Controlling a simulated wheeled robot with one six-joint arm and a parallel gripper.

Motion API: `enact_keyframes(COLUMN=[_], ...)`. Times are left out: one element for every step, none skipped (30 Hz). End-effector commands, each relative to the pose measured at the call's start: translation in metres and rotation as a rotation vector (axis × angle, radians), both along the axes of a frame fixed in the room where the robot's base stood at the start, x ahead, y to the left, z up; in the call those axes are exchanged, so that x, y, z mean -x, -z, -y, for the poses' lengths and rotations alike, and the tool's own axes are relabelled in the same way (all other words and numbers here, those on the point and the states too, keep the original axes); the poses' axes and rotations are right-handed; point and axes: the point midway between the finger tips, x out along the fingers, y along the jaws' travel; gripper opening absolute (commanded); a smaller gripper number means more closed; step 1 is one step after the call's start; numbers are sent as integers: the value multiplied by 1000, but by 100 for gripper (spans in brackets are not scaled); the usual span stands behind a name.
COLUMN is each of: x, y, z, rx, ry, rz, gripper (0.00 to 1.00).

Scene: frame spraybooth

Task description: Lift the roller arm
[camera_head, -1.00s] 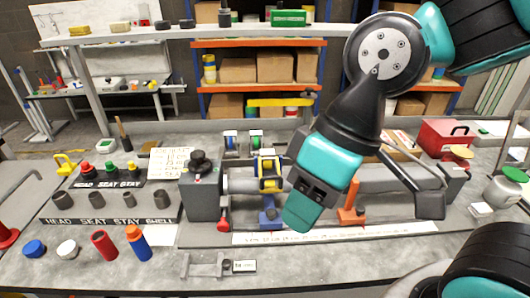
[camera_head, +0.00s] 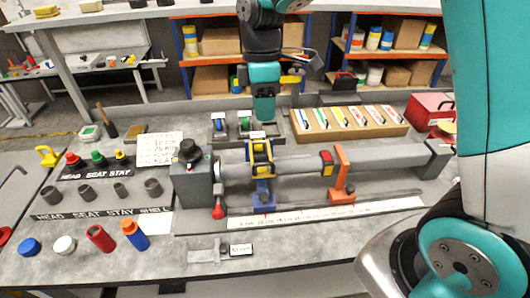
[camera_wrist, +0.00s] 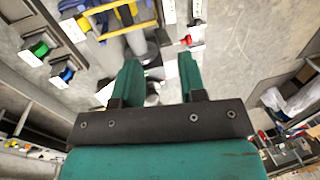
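The likely roller arm is a yellow frame (camera_head: 259,152) with a dark roller, around the grey horizontal tube (camera_head: 295,165) above a blue stand (camera_head: 263,193). In the wrist view a yellow bar (camera_wrist: 128,30) shows at the upper left, beyond my fingers. My gripper (camera_head: 264,117) points down behind the tube, apart from the yellow frame and close to the small spools at the back. In the wrist view, my gripper's two teal fingers (camera_wrist: 159,72) are spread with nothing held between them. The far side of the yellow frame is hidden in the head view.
A grey block with a black knob (camera_head: 190,150) stands left of the frame. An orange stand (camera_head: 342,175) and a red and yellow block (camera_head: 327,163) are on the right. A tray of coloured strips (camera_head: 345,127) sits at the back right.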

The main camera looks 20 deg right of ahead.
Motion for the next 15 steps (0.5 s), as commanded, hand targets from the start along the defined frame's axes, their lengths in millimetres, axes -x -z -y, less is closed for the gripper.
enact_keyframes(x=[4, 5, 7, 9, 10, 11, 13, 14, 16, 16, 17, 19, 20, 20, 21], y=[10, 17, 26, 33, 40, 49, 56, 62, 70, 76, 82, 89, 94, 98, 103], z=[-1, -2, -2, -2, -3, -3, -4, -4, -5, -5, -5, -5, -6, -6, -6], rx=[1, 0, 1, 2, 2, 2, 2, 1, 1, 0, 1, 1, 0, 0, 1], ry=[-3, -3, -3, -2, -2, -1, -1, -2, -2, -1, -2, -2, -1, -1, -1], rz=[-6, -7, -6, -7, -7, -8, -8, -7, -7, -5, -6, -6, -4, -4, -3], gripper=[38, 38, 38, 38, 38, 38, 38, 38, 38, 38, 38, 38, 38, 38, 38])
